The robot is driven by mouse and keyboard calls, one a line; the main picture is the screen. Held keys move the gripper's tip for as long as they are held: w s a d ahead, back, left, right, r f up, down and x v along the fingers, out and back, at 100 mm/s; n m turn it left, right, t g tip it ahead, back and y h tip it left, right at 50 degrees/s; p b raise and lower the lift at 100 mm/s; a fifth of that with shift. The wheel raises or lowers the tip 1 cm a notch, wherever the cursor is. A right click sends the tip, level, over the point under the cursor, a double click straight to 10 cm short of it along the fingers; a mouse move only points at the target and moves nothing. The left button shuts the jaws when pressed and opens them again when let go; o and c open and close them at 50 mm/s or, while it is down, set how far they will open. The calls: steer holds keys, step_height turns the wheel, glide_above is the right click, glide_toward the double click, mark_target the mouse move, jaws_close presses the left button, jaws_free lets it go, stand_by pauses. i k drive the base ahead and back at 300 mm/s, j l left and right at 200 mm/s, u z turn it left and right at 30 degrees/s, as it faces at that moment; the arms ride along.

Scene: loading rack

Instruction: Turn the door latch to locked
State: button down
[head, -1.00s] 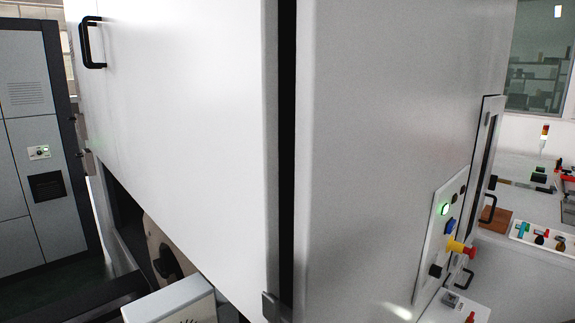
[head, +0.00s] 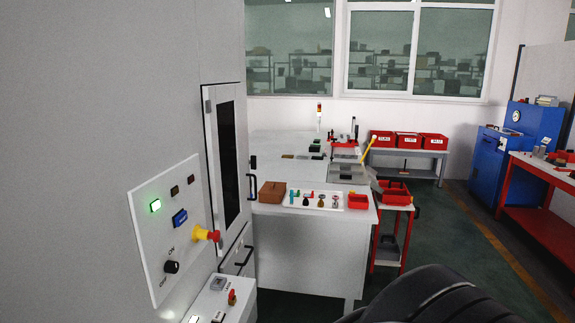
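A narrow door (head: 209,150) with a dark window is set in the side of the large white cabinet at the left of the head view. A black bar handle (head: 251,187) is on or beside its right edge, with a small black fitting (head: 253,163) just above. I cannot tell whether that fitting is the door latch or how it is turned. A tilted control panel (head: 150,240) left of the door carries a green lit button (head: 155,206), a blue switch (head: 180,217), a red and yellow stop button (head: 205,234) and a black ON/OFF knob (head: 171,267). My gripper is not in view.
A white bench (head: 300,232) with a tray of small parts (head: 346,201) stands beyond the door. A red trolley (head: 412,208), a shelf with red bins (head: 405,152), a blue cabinet (head: 487,165) and a red table (head: 535,170) are behind. Green floor is free at centre right.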

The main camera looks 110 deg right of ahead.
mark_target(253, 162)
steer(key=z, duration=3.6)
steer(key=i+l, duration=0.25)
steer(key=i, duration=0.3)
steer(key=i+l, duration=0.2)
steer(key=i, duration=0.3)
steer(key=i+l+u, duration=0.1)
steer(key=i+l, duration=0.15)
steer(key=i, duration=0.3)
steer(key=i+l, duration=0.25)
steer(key=i, duration=0.3)
steer(key=i+l, duration=0.3)
steer(key=i, duration=0.2)
steer(key=i+j, duration=0.25)
steer(key=u, duration=0.05)
